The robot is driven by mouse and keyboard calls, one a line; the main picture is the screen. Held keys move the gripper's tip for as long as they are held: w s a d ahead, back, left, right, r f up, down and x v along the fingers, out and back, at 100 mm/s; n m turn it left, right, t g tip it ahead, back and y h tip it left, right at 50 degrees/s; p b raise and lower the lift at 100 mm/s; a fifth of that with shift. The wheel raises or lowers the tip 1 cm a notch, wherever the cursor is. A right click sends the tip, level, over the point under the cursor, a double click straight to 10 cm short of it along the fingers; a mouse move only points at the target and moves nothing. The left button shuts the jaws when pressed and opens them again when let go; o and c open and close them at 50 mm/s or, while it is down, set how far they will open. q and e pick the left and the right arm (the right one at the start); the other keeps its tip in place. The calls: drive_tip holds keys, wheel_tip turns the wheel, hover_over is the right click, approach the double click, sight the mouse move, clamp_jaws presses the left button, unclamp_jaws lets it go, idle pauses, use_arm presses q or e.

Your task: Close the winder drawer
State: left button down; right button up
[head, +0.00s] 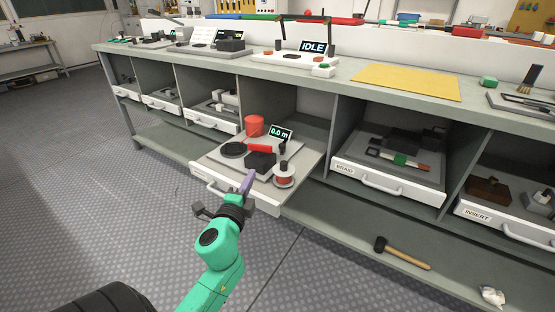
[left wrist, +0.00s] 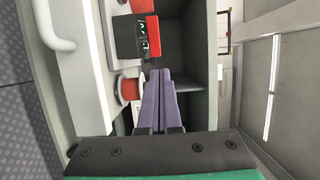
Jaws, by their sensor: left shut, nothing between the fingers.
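The winder drawer (head: 309,163) stands pulled out from the bench, well ahead of its neighbours. Its white front (head: 268,207) and bar handle (head: 210,187) face me; the front (left wrist: 87,80) and handle (left wrist: 57,40) also show in the left wrist view. On it are a red cup (head: 254,126), a black round plate (head: 232,150), a black block with a red top (head: 260,160), a small "0.0 m" display (head: 281,134) and a red spool (head: 284,177). My left gripper (head: 247,182), with purple fingers shut and empty, is at the drawer's front edge, right of the handle; contact is unclear.
The BRAID drawer (head: 391,184) and INSERT drawer (head: 508,222) lie to the right, with several drawers to the left. The benchtop above holds an "IDLE" device (head: 297,58) and a yellow mat (head: 408,81). A hammer (head: 402,253) lies on the lower shelf. Floor before the bench is clear.

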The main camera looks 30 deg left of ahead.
use_arm(q)
approach(265, 147)
drive_tip(key=b+x, duration=0.1)
drive_tip(key=x, duration=0.5)
drive_tip(key=shift+w+a, duration=0.15)
drive_tip(key=shift+w, duration=0.25)
use_arm(e)
drive_tip(key=shift+t+y, duration=0.5)
drive_tip(key=shift+t, duration=0.3)
drive_tip(key=w+a+f, duration=0.2)
drive_tip(key=a, duration=0.1)
use_arm(q)
drive_tip(key=shift+w, duration=0.1)
